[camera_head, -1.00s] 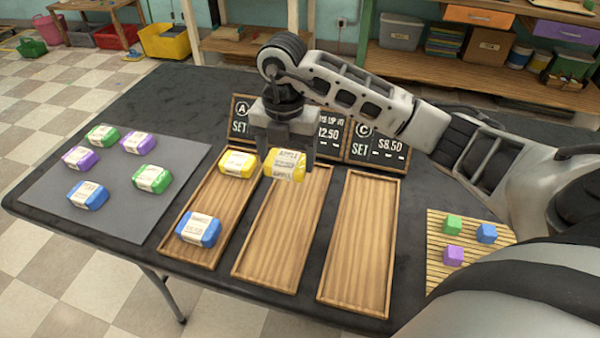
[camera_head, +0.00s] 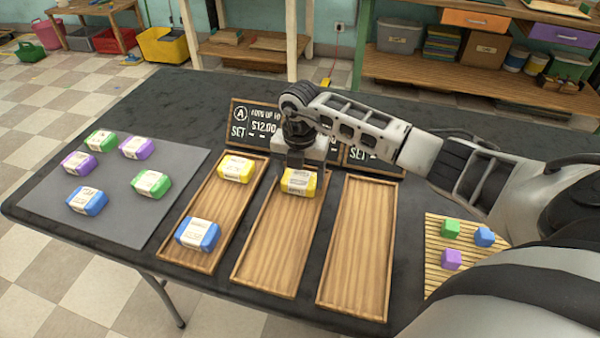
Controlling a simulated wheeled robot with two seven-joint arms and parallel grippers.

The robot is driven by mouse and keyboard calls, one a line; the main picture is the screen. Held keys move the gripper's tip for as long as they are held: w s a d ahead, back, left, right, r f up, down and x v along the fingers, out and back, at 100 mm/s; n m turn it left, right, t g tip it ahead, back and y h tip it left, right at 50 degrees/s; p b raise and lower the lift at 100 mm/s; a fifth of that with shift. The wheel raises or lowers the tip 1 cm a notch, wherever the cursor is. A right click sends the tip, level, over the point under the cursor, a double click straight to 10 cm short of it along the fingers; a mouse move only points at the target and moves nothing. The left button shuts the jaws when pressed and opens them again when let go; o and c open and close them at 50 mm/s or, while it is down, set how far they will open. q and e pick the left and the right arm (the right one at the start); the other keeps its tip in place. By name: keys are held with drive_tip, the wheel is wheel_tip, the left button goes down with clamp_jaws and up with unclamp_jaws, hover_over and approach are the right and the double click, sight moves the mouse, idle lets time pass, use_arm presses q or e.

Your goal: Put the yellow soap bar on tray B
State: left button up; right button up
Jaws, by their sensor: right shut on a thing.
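My right gripper (camera_head: 297,164) is shut on a yellow soap bar (camera_head: 299,181) with a white label. The bar is at the far end of the middle wooden tray (camera_head: 273,250); I cannot tell whether it touches the tray floor. The sign behind this tray is mostly hidden by my gripper, so its letter does not show. My left gripper is not in view.
The right tray (camera_head: 358,245) is empty. A grey mat (camera_head: 117,200) at the left holds several green, purple and blue soap bars. A slatted wooden mat (camera_head: 440,285) at the right holds a green, a blue and a purple cube.

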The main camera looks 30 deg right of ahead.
sight(300, 178)
drive_tip(key=shift+f, duration=0.1)
drive_tip(key=o, duration=1)
wheel_tip(300, 178, up, 12)
drive_tip(key=shift+r, duration=0.15)
